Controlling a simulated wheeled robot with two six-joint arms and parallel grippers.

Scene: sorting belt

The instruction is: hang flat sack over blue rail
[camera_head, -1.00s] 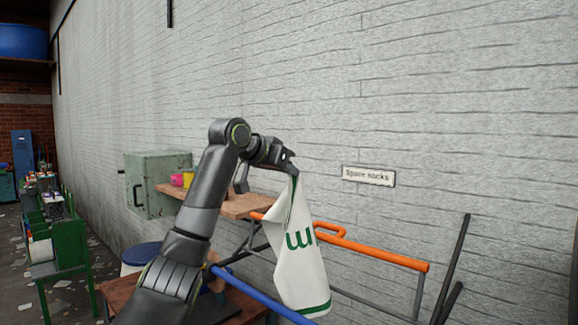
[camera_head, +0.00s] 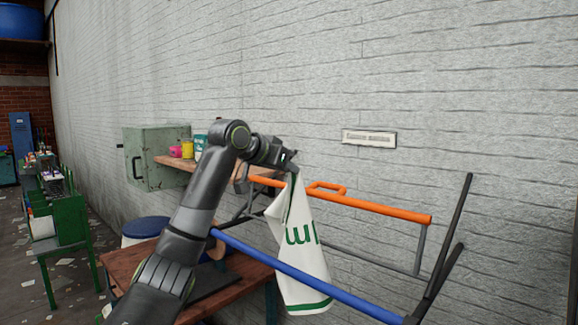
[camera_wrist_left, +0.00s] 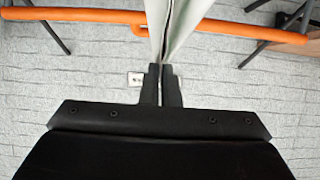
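The flat sack (camera_head: 293,236) is white with green lettering and a green stripe near its lower edge. It hangs by its top from my left gripper (camera_head: 289,163), whose fingers are shut on it. The left wrist view shows the same closed fingers (camera_wrist_left: 163,78) with the sack (camera_wrist_left: 172,25) beyond them. The blue rail (camera_head: 350,298) slopes down to the right and crosses in front of the sack's lower half. The sack hangs on the wall side of it; whether they touch, I cannot tell. My right gripper is not in view.
An orange rail (camera_head: 375,207) runs behind the sack, nearer the wall; it also shows in the left wrist view (camera_wrist_left: 75,15). A wall sign (camera_head: 369,138) is above it. A wooden shelf (camera_head: 178,163), green cabinet (camera_head: 157,158) and brown table (camera_head: 133,262) stand left.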

